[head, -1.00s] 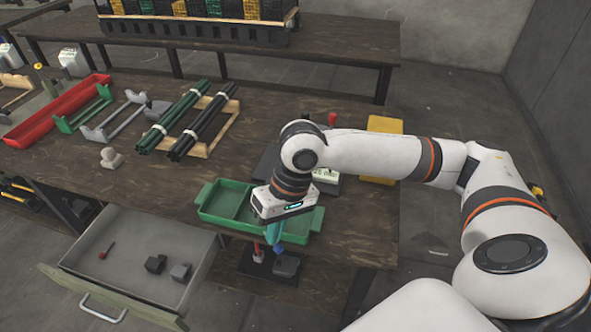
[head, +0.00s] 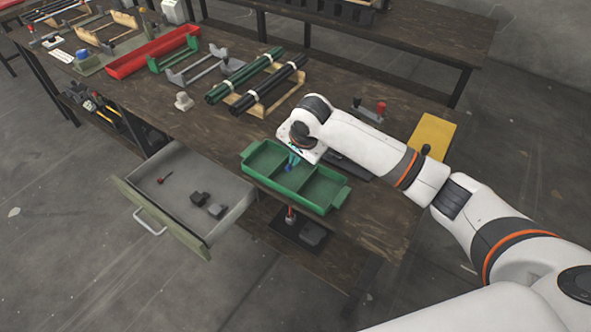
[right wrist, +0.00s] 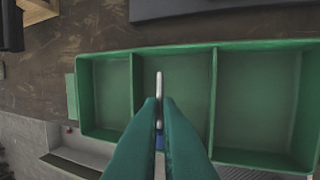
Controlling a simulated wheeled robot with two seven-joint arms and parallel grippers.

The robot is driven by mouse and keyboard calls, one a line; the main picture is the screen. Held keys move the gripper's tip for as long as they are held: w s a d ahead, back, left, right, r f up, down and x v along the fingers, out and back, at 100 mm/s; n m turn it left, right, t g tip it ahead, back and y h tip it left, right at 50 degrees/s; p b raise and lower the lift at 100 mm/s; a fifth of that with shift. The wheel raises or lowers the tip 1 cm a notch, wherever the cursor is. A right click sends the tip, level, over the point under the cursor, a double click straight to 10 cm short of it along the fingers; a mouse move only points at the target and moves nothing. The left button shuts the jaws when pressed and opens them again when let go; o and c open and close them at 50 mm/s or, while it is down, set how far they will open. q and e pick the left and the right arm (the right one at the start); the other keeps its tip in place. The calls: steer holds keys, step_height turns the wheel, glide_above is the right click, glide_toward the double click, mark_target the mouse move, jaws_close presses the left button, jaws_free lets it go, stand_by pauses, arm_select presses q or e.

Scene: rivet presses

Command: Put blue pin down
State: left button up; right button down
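The green tray (head: 250,172) stands at the table's front edge and has three compartments; it also fills much of the right wrist view (right wrist: 215,92). My right gripper (head: 292,158) points down over the tray, above its middle compartment. Its teal fingers (right wrist: 159,101) are close together on the blue pin (right wrist: 160,142). The pin's grey shaft sticks out past the fingertips, and its blue part shows between the fingers. A small blue spot of the pin (head: 289,168) shows in the head view. The compartments look empty. My left gripper is not in view.
An open drawer (head: 231,208) with a red-headed pin (head: 164,179) and dark blocks lies left of the tray. Dark rod bundles (head: 270,85) lie behind.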

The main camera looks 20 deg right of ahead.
mark_target(293, 176)
step_height(293, 176, down, 5)
steer(key=shift+r, duration=0.1)
stand_by(0.3)
steer(key=c, duration=1.6)
jaws_free()
steer(key=shift+f, duration=0.2)
steer(key=v, duration=1.2)
steer(key=shift+r+p, duration=0.2)
steer(key=shift+p, duration=0.15)
